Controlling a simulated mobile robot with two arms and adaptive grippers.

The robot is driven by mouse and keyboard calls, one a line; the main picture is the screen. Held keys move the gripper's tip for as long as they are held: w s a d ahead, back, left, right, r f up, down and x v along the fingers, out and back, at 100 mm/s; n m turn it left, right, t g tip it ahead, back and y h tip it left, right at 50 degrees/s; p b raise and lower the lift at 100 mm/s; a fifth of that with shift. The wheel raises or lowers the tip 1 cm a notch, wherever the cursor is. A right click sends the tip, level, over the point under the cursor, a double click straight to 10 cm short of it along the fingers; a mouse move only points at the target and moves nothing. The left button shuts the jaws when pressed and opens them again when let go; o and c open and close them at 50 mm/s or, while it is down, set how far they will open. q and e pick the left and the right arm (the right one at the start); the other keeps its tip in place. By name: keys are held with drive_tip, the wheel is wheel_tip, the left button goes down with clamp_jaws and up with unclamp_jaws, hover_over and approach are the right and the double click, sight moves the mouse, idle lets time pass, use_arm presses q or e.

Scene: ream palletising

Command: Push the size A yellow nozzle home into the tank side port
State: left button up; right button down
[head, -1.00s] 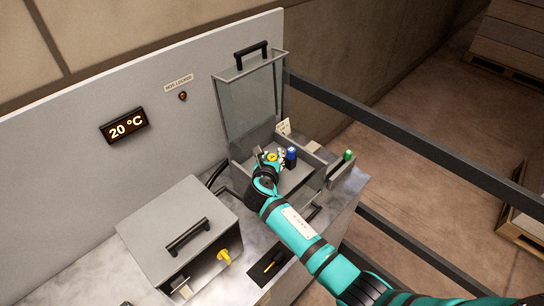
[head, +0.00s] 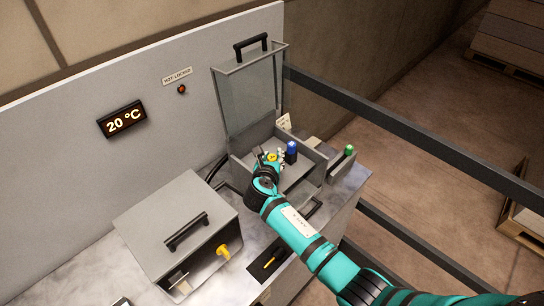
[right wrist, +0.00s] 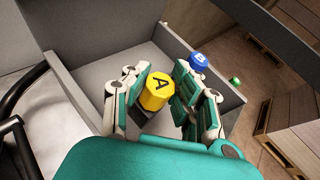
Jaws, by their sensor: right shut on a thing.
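The yellow nozzle (right wrist: 157,92), marked A, stands between the fingers of my right gripper (right wrist: 155,98) in the right wrist view. The gripper is shut on it. In the head view my right gripper (head: 268,162) is inside an open grey box, and a bit of the yellow nozzle (head: 272,157) shows between its fingers. I cannot tell which part is the tank side port. My left gripper is not in view.
A blue nozzle (right wrist: 198,60) marked B stands beside the right finger. A green-topped piece (head: 349,150) sits in a narrow holder to the right. The open box's clear lid (head: 245,98) stands raised behind the gripper. A dark tray (head: 268,264) lies in front.

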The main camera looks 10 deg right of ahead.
drive_tip(key=shift+f, duration=0.5)
drive_tip(key=c, duration=1)
unclamp_jaws()
drive_tip(key=shift+s, duration=0.1)
drive_tip(key=v, duration=1.1)
drive_tip(key=shift+s+a+r, duration=0.15)
drive_tip(key=shift+s, duration=0.2)
